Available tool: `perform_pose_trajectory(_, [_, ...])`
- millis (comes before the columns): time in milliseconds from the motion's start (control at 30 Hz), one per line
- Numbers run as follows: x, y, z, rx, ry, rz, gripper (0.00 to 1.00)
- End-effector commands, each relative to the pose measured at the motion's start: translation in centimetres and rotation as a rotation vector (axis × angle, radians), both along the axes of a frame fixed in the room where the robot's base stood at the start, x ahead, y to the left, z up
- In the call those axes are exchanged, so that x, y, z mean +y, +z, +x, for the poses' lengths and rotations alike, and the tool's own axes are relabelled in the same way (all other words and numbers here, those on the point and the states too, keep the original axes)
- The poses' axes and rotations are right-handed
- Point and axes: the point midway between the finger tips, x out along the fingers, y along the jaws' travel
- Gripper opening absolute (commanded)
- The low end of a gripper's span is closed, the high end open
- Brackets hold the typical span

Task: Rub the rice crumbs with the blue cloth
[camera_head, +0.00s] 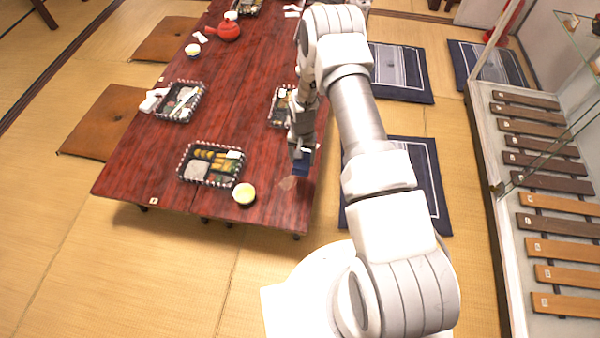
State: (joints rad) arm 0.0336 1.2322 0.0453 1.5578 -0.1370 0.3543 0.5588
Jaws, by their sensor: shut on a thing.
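My gripper (301,144) is over the right edge of the low red wooden table (140,181), near its front right corner. It is shut on a dark blue cloth (302,161), which hangs below the fingers at about table height. I cannot tell whether the cloth touches the table top. A small pale brownish patch (287,183) shows on the table just below and left of the cloth. It may be the rice crumbs, but it is too small to be sure.
A bento box (182,176) and a cup of tea (244,194) stand left of the gripper. Another bento box (273,118) is close behind it, partly hidden by my arm. A red teapot (228,30) stands farther back. Blue cushions (431,195) lie right of the table.

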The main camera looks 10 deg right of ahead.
Motion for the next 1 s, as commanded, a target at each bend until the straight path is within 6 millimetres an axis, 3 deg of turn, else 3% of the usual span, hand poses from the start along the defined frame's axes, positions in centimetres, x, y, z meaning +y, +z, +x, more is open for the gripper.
perform_pose_trajectory(33, [0.0, -2.8, 0.6, 0.001, -0.029, 0.000, 0.19])
perform_pose_trajectory(233, [0.1, -7.1, 2.4, 0.000, -0.122, 0.004, 0.19])
perform_pose_trajectory(667, [0.1, -9.6, 2.9, 0.001, -0.158, 0.005, 0.19])
perform_pose_trajectory(1000, [0.1, -13.1, 2.9, 0.000, -0.157, 0.005, 0.19])
